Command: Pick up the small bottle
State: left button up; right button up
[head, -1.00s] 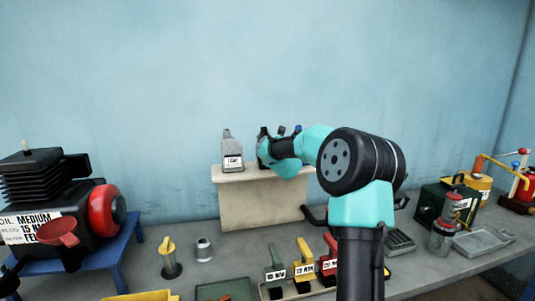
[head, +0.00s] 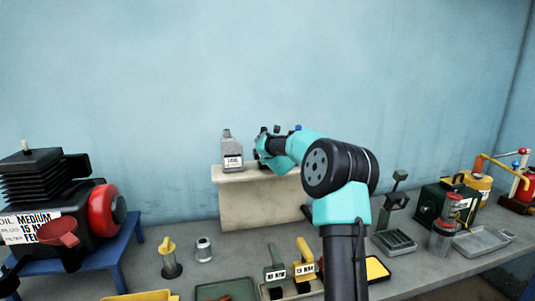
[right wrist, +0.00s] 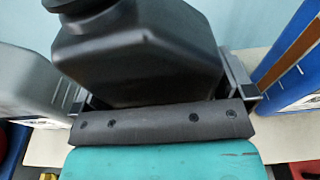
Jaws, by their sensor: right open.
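In the right wrist view a black bottle (right wrist: 140,50) stands between the two fingers of my right gripper (right wrist: 160,88), close to the palm. The fingers lie along both its sides and are open; I cannot tell whether they touch it. In the head view my right gripper (head: 262,146) is over the pale raised shelf (head: 258,205), and my arm mostly hides what is there. A grey bottle (head: 232,153) with a white label stands upright on the shelf just left of this gripper. My left gripper cannot be made out.
In the right wrist view a grey container (right wrist: 30,85) is close on the left and a blue-and-white one (right wrist: 292,70) on the right. An engine (head: 50,200) is at left.

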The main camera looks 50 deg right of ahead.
jog(key=c, duration=0.9)
jog(key=shift+r, duration=0.1)
jog(key=shift+c, duration=0.2)
